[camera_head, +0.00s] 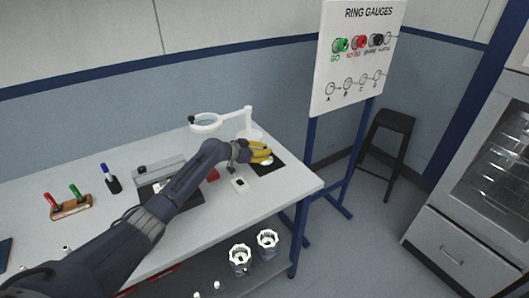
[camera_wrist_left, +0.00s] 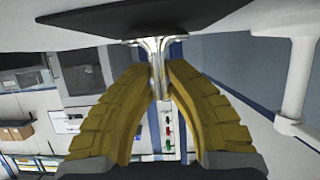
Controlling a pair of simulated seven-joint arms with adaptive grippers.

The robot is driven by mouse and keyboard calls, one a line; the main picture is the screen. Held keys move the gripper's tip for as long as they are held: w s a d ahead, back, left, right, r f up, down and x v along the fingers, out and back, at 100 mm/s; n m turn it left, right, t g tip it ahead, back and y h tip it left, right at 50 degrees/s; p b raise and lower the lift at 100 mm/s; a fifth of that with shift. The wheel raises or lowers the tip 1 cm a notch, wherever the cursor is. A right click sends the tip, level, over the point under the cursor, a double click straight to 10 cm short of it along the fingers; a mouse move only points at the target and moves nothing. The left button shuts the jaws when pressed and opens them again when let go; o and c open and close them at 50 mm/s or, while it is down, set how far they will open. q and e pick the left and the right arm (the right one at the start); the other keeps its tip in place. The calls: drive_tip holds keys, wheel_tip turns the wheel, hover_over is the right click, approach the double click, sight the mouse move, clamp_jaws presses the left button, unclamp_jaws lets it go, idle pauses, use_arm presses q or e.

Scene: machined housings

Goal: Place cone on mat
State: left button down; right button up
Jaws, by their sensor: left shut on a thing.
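My left gripper (camera_head: 265,153) has yellow fingers and is at the far right end of the table, over the black mat (camera_head: 277,168). In the left wrist view the fingers (camera_wrist_left: 158,85) are closed around a shiny metal cone (camera_wrist_left: 155,52) with a narrow stem and a flared end. The flared end meets the dark mat (camera_wrist_left: 120,20), which lies along the top of that view; I cannot tell whether it rests on it or is just above. In the head view the fingers mostly hide the cone. My right gripper is not in view.
A white magnifier (camera_head: 205,123) on a stand rises just behind the mat. A small white plate with a black square (camera_head: 240,183) lies left of it. The table's right edge is close.

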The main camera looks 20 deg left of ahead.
use_arm(q)
drive_tip(key=shift+f, duration=0.1)
drive_tip(key=c, duration=1.4)
unclamp_jaws()
drive_tip(key=v, duration=1.2)
